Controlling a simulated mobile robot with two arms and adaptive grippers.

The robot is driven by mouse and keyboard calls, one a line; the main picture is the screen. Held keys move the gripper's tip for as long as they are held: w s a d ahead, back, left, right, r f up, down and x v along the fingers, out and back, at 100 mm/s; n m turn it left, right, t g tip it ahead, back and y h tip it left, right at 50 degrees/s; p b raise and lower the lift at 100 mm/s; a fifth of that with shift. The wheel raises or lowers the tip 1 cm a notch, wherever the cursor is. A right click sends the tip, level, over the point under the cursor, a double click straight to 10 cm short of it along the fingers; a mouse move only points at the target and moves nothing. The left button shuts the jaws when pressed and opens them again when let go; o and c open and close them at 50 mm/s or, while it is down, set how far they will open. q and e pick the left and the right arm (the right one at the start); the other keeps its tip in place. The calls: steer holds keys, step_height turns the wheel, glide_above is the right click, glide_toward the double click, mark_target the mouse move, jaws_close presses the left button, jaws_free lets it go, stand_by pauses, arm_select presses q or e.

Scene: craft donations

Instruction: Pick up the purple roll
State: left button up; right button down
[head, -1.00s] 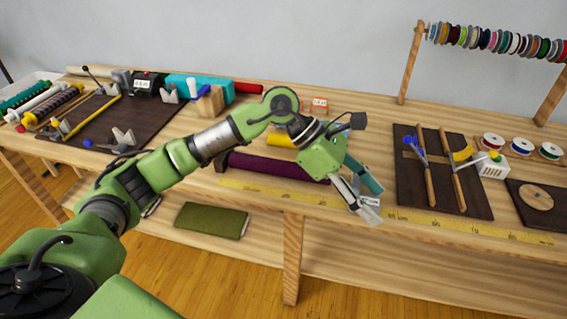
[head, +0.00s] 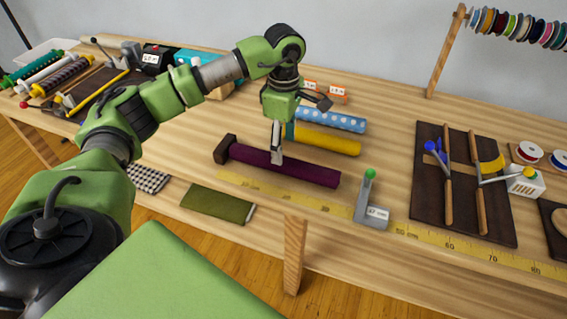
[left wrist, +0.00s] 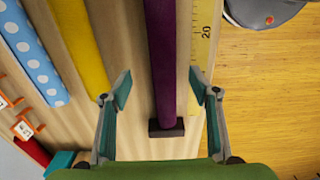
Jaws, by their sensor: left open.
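The purple roll (head: 285,167) lies on the wooden table near its front edge, with a dark block (head: 224,150) at its left end. In the left wrist view the roll (left wrist: 161,60) runs lengthwise, with the dark block (left wrist: 166,129) between the fingers. My left gripper (head: 281,150) points down over the roll, left of its middle in the head view. In the left wrist view its fingers (left wrist: 160,90) are spread, one on each side of the roll, and empty. I cannot tell exactly how high the fingertips are. My right gripper is not in view.
A yellow roll (head: 328,141) and a blue dotted roll (head: 330,119) lie behind. A grey stand with a green knob (head: 371,207) is right of the purple roll. A yellow measuring tape (head: 330,208) runs along the front edge. A dark board with tools (head: 430,206) lies at right.

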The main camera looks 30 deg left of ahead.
mark_target(283, 165)
arm_select(q)
steer(key=shift+s+f+p, duration=0.2)
steer(key=shift+f+p, duration=0.15)
steer(key=shift+f, duration=0.75)
step_height(283, 165, down, 3)
steer(key=shift+a+f+p, duration=0.1)
steer(key=shift+f+p, duration=0.1)
steer(key=shift+p, duration=0.1)
steer(key=shift+f, duration=0.15)
steer(key=c, duration=1.3)
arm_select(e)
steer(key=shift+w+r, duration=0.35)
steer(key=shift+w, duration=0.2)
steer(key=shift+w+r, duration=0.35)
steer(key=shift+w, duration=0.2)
